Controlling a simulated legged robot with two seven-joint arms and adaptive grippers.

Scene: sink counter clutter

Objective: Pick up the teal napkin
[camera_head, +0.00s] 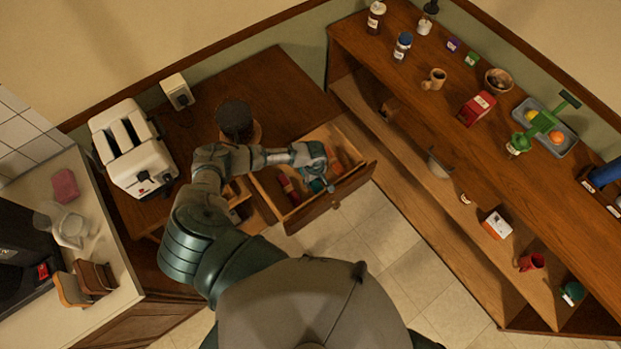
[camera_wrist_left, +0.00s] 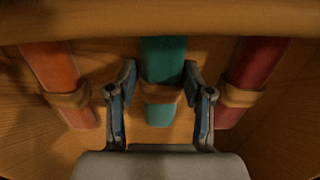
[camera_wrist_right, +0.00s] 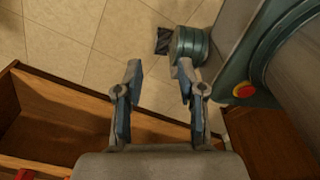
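The teal napkin (camera_wrist_left: 163,62) is rolled, with a tan ring (camera_wrist_left: 160,93) around it, and lies in the open drawer (camera_head: 347,188). My left gripper (camera_wrist_left: 160,88) is open, with one finger on each side of the teal napkin and visible gaps between. In the head view, my left gripper (camera_head: 325,177) reaches down into the drawer and partly hides what lies there. My right gripper (camera_wrist_right: 156,82) is open and empty in its wrist view, above the floor and a wooden drawer edge.
An orange-red napkin (camera_wrist_left: 58,75) and a dark red napkin (camera_wrist_left: 249,75), both ringed, flank the teal one. A white toaster (camera_head: 133,148) stands on the wooden counter at left. A cluttered wooden shelf (camera_head: 420,105) runs along the right. Tiled floor (camera_head: 385,235) lies between.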

